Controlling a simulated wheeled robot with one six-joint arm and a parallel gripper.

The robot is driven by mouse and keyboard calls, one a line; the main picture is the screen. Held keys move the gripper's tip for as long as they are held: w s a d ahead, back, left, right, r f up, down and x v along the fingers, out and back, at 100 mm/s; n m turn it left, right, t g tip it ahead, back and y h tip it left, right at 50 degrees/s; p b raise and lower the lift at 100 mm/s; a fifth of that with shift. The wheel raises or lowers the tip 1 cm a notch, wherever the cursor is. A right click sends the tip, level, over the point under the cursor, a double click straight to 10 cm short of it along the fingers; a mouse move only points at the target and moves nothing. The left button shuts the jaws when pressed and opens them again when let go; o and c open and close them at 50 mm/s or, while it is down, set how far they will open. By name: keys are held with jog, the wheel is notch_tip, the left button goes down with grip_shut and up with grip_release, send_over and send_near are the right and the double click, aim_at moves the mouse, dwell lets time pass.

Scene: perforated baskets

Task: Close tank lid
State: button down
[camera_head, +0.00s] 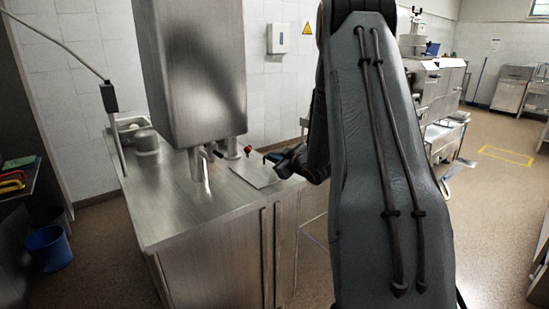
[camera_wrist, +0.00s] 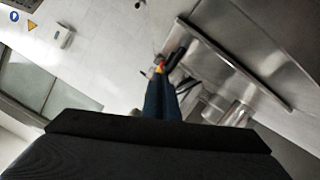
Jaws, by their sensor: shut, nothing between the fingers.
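A flat square metal plate (camera_head: 256,173), which looks like the tank lid, lies on or close to the steel counter top (camera_head: 165,215) near its back right edge. I cannot tell whether it is fully closed. A small red knob (camera_head: 248,150) stands just behind it. My gripper (camera_head: 268,157) is shut and empty, above the plate's right side, with my arm covering the area to its right. In the wrist view my gripper's fingers (camera_wrist: 160,75) are together, pointing toward the counter's edge, and the plate is not clearly distinguishable there. I cannot tell whether the fingers touch anything.
A large steel box (camera_head: 192,70) with a spout (camera_head: 200,165) hangs over the counter left of the plate. A blue bucket (camera_head: 48,248) stands on the floor. More steel machines (camera_head: 440,85) stand at right, beside open floor.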

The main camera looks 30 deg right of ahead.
jog(key=s+r, duration=0.7)
jog(key=s, duration=0.3)
jog(key=a+f+g, duration=0.1)
jog(key=a, duration=0.1)
jog(key=a+f+m+g, duration=0.1)
jog(key=a, duration=0.1)
jog(key=a+f+g+h, duration=0.1)
jog(key=a+f, duration=0.1)
jog(key=shift+s+a+m, duration=0.2)
jog(key=shift+a+m, duration=0.15)
jog(key=shift+m, duration=0.05)
jog(key=s+a+f+m+g, duration=0.1)
jog(key=s+a+f+g, duration=0.1)
jog(key=s+a, duration=0.5)
jog(key=s+a+f+m+g, duration=0.1)
jog(key=s+a+f+g, duration=0.2)
jog(key=s+a+g, duration=0.2)
jog(key=s+a+f+m+g+y, duration=0.1)
jog(key=s+a+f+g, duration=0.2)
jog(key=s+a, duration=0.7)
jog(key=s+g, duration=0.1)
jog(key=s, duration=0.2)
jog(key=shift+a, duration=0.3)
